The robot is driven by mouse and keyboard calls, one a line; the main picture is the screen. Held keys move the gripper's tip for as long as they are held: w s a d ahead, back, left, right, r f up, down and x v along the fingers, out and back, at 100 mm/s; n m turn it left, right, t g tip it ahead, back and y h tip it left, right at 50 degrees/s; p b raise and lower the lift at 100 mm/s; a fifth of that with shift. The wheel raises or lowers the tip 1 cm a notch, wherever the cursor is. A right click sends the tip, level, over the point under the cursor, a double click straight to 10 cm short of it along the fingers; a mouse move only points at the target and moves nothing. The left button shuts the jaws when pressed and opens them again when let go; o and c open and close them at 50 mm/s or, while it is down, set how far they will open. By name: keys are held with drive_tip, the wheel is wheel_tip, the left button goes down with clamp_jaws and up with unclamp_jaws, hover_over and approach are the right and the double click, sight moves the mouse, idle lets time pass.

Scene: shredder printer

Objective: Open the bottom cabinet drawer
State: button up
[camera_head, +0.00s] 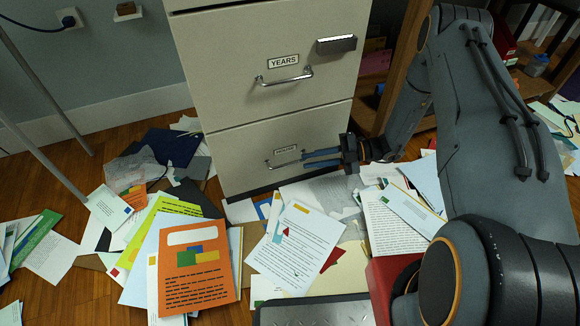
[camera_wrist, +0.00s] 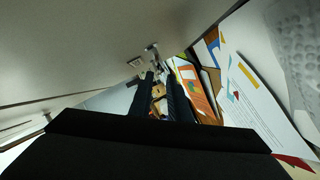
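The bottom drawer (camera_head: 240,165) of the beige cabinet is flush with the cabinet front. Its silver bar handle (camera_head: 284,161) sits below a small label. My gripper (camera_head: 305,158) reaches in from the right, low along the drawer front, with its fingertips by the handle's right end. Its two fingers show a gap between them. In the wrist view my gripper (camera_wrist: 161,76) also shows this gap, with a metal part of the handle (camera_wrist: 151,50) just past the tips. Whether the fingers straddle the bar or touch it I cannot tell.
The drawer above, labelled YEARS (camera_head: 265,50), is closed, with a handle and a lock block. Papers and folders, including an orange booklet (camera_head: 196,270), cover the floor before the cabinet. A wooden shelf (camera_head: 405,60) stands to the right and a thin metal leg (camera_head: 45,130) to the left.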

sight(291, 164)
drive_tip(key=b+x, duration=0.2)
drive_tip(key=x, duration=0.5)
drive_tip(key=shift+a, duration=0.2)
clamp_jaws()
